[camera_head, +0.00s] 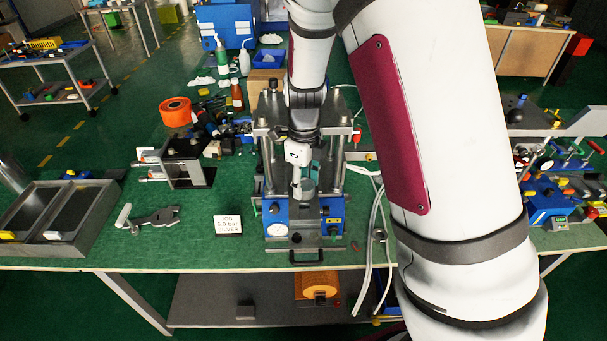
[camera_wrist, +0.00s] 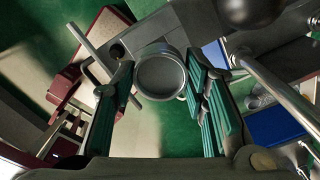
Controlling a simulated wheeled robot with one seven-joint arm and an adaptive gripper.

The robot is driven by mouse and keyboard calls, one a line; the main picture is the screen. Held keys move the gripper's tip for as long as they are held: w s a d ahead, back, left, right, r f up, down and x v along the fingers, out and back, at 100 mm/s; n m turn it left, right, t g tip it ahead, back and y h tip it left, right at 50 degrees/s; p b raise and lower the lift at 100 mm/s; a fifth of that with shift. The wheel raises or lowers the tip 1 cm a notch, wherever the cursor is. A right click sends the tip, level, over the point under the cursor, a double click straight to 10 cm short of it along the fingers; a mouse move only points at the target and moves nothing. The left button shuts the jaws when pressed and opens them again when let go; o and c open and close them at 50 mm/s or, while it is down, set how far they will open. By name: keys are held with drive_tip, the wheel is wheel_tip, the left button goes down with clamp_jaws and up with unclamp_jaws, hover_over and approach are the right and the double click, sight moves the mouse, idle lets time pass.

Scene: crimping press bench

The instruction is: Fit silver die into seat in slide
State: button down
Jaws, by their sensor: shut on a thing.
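The press (camera_head: 300,140) stands on the green bench with its posts and blue base. My gripper (camera_head: 303,178) is in front of the press's posts, above the slide (camera_head: 305,240), which has a black handle at the bench's front edge. My gripper is shut on the silver die (camera_head: 306,190), a short round grey piece. In the wrist view the die (camera_wrist: 160,76) shows as a round cup-like face between the green-padded fingers (camera_wrist: 165,92). The die seems to be above the slide; I cannot tell whether they touch. The seat cannot be made out.
A card reading SILVER (camera_head: 228,225) stands left of the press. A hand tool (camera_head: 148,218) and a two-part grey tray (camera_head: 84,222) lie further left. A gauge (camera_head: 277,230) is on the press base. White hoses (camera_head: 372,245) hang on the right. Bench space around the card is clear.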

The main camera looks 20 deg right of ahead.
sight(304, 198)
drive_tip(key=shift+f, duration=1.4)
drive_tip(key=shift+f, duration=1.35)
idle(1.7)
drive_tip(key=c, duration=0.9)
unclamp_jaws()
drive_tip(key=shift+o, duration=0.2)
wheel_tip(304, 198, up, 12)
drive_tip(key=shift+r, duration=0.1)
